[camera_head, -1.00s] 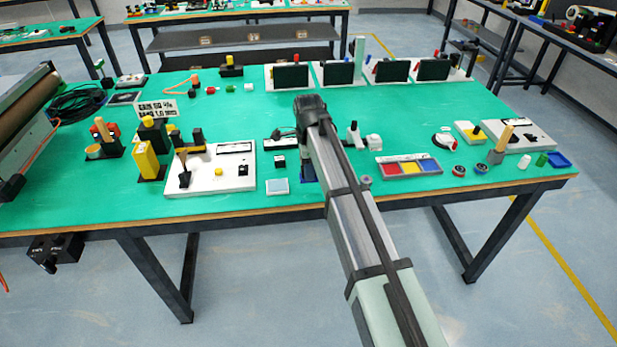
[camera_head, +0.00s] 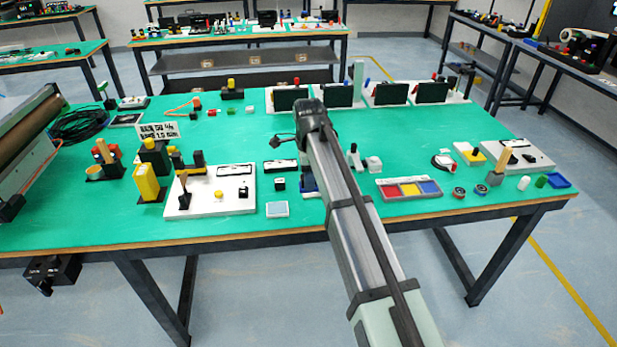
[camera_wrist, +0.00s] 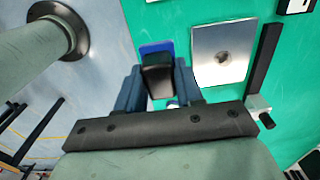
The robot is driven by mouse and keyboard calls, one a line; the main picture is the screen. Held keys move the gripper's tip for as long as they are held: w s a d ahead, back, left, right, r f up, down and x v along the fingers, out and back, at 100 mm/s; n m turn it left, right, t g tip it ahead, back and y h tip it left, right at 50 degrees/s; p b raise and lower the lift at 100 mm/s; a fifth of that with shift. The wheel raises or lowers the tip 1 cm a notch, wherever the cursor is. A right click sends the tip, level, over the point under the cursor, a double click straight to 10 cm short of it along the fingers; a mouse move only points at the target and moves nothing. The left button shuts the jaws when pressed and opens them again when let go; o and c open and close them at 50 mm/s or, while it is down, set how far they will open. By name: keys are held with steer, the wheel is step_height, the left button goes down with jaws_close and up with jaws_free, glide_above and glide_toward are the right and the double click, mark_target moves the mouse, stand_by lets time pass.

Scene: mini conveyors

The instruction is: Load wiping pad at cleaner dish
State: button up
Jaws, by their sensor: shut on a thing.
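My gripper (camera_wrist: 158,85) is shut on a black block-shaped handle in the wrist view. A flat blue piece (camera_wrist: 156,47) shows at the far end of this handle; together they look like the wiping pad (camera_wrist: 158,76). The pad's underside is hidden. A square silver plate with a grey spot in its middle, likely the cleaner dish (camera_wrist: 218,70), lies just right of the held pad and apart from it. In the head view the dish (camera_head: 277,209) is a pale square near the table's front edge. My arm hides most of the gripper there.
A white panel (camera_head: 208,206) with a black lever stands left of the dish. A tray with red, yellow and blue sections (camera_head: 409,195) lies right of my arm. The green table (camera_head: 240,137) has free room behind the dish. In the wrist view a black bar (camera_wrist: 264,60) runs beside the dish.

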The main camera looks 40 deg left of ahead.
steer(key=s+a+f, duration=0.2)
steer(key=s+a, duration=0.3)
steer(key=a, duration=0.3)
steer(key=shift+s+f, duration=0.15)
steer(key=shift+f, duration=2.6)
steer(key=shift+f, duration=0.6)
steer(key=shift+r, duration=0.1)
stand_by(0.3)
step_height(320, 180, up, 7)
stand_by(1.0)
